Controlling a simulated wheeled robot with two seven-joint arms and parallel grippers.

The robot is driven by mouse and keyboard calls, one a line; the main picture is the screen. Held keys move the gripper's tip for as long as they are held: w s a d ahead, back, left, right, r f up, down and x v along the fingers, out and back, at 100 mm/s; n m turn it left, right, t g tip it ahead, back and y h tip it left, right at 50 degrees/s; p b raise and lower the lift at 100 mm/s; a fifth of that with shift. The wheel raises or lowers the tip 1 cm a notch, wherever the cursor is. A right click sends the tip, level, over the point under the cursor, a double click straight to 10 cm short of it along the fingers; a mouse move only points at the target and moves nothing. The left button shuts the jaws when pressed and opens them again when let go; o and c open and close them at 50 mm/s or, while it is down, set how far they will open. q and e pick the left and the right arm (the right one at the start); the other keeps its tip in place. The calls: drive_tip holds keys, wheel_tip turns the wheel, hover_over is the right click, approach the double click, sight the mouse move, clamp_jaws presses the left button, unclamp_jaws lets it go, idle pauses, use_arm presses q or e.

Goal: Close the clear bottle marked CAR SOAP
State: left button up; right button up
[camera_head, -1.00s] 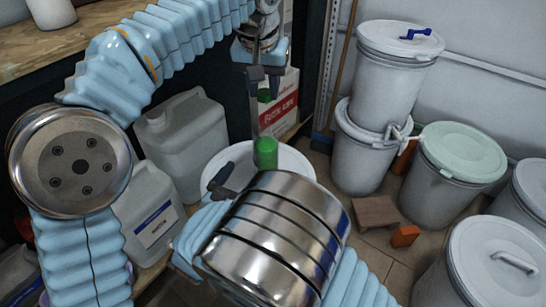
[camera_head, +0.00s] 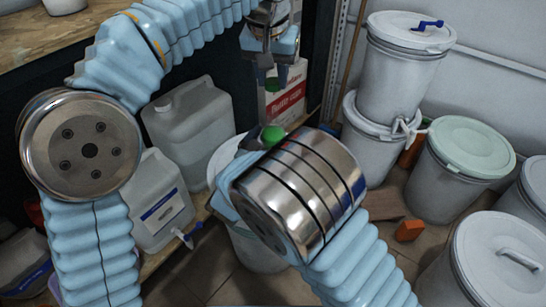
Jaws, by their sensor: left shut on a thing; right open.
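No lettering reading CAR SOAP is legible in the head view. A clear jug (camera_head: 152,196) with a blue-and-white label stands at left centre, and another translucent jug (camera_head: 192,122) stands behind it. My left gripper (camera_head: 264,118) points down at top centre. What lies under the cap is hidden by my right arm. My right gripper (camera_head: 247,153) is open. Only a dark part of it shows beside the metal joint, close to the green cap, and the rest is hidden.
A white round tub (camera_head: 229,158) is partly hidden behind my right arm. A carton with a red label (camera_head: 287,103) stands behind my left gripper. Stacked white drums (camera_head: 405,70), a green-lidded drum (camera_head: 470,150) and a white-lidded drum (camera_head: 505,255) fill the right. An orange block (camera_head: 409,230) lies on the floor.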

drive_tip(key=shift+x, duration=1)
drive_tip(key=c, duration=1.5)
use_arm(q)
hover_over(273, 126)
drive_tip(key=shift+s+x, duration=0.1)
drive_tip(key=shift+x, duration=1.15)
drive_tip(key=shift+s+x, duration=0.15)
drive_tip(key=shift+x, duration=1.1)
drive_tip(key=shift+a+f, duration=0.1)
drive_tip(key=shift+a, duration=0.1)
drive_tip(key=shift+f, duration=0.85)
drive_tip(key=shift+f, duration=0.55)
